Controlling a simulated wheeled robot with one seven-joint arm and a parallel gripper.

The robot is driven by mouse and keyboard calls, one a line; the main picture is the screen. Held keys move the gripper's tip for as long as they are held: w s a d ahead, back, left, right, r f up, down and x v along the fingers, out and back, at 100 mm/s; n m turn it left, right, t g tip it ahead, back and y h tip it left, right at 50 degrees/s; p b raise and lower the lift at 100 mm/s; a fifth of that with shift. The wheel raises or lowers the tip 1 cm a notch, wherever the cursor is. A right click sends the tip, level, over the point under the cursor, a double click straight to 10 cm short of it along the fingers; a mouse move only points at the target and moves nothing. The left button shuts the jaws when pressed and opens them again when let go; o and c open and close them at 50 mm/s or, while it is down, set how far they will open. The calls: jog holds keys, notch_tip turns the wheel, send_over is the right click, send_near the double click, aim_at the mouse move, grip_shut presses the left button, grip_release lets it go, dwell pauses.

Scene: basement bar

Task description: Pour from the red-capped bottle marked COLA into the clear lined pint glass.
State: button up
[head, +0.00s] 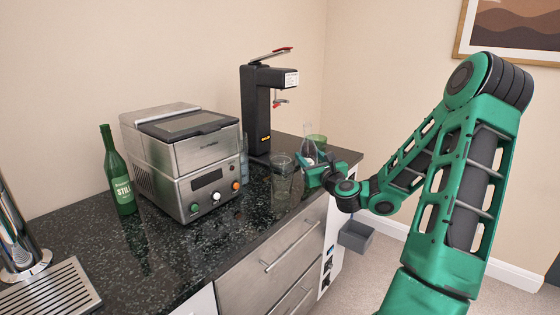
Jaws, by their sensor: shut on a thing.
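My gripper (311,174) is above the right end of the dark counter, shut on a pale, see-through bottle (309,146). The bottle looks nearly upright, with its narrow neck up; the gripper hides its lower part. I cannot make out a red cap or the word COLA on it. A clear glass (283,182) stands upright on the counter just left of my gripper, apart from the bottle as far as I can see. It looks like the pint glass, but its lines are too small to tell.
A greenish glass (319,140) stands behind the bottle. A black tap-like machine (258,115) and a steel appliance (187,160) stand to the left. A green STILL bottle (118,175) and a drip tray (52,292) are farther left. The front middle of the counter (165,250) is clear.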

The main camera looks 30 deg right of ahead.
notch_tip(320, 180, down, 2)
jog(key=shift+f+n, duration=0.2)
jog(key=shift+n, duration=0.2)
jog(key=shift+d+r+n+t, duration=0.1)
jog(key=shift+d+n+t, duration=0.15)
jog(key=shift+n, duration=0.55)
jog(key=shift+n+t, duration=0.25)
jog(key=shift+n, duration=0.65)
jog(key=shift+f+n+y+b, duration=0.3)
jog(key=shift+n+y+b, duration=0.1)
jog(key=shift+n, duration=0.8)
jog(key=shift+d+r+n+t, duration=0.5)
jog(key=shift+r+n, duration=0.1)
jog(key=shift+n, duration=0.5)
jog(key=shift+d+r+n+y, duration=0.4)
jog(key=shift+d+r+n, duration=0.05)
jog(key=shift+r+n, duration=0.4)
jog(key=shift+d+r+n, duration=0.1)
jog(key=shift+r+n, duration=0.05)
jog(key=shift+n, duration=0.2)
jog(key=shift+d+n+t+y+b, duration=0.35)
jog(key=shift+n+t+y, duration=0.05)
jog(key=shift+n, duration=0.3)
jog(key=shift+d+r+n, duration=0.25)
jog(key=shift+r+n, duration=0.55)
jog(key=shift+n, duration=0.2)
jog(key=shift+w+a+r+n+y+b, duration=0.1)
jog(key=shift+a+r+n+y+b, duration=0.05)
jog(key=shift+r+n+y+b, duration=0.4)
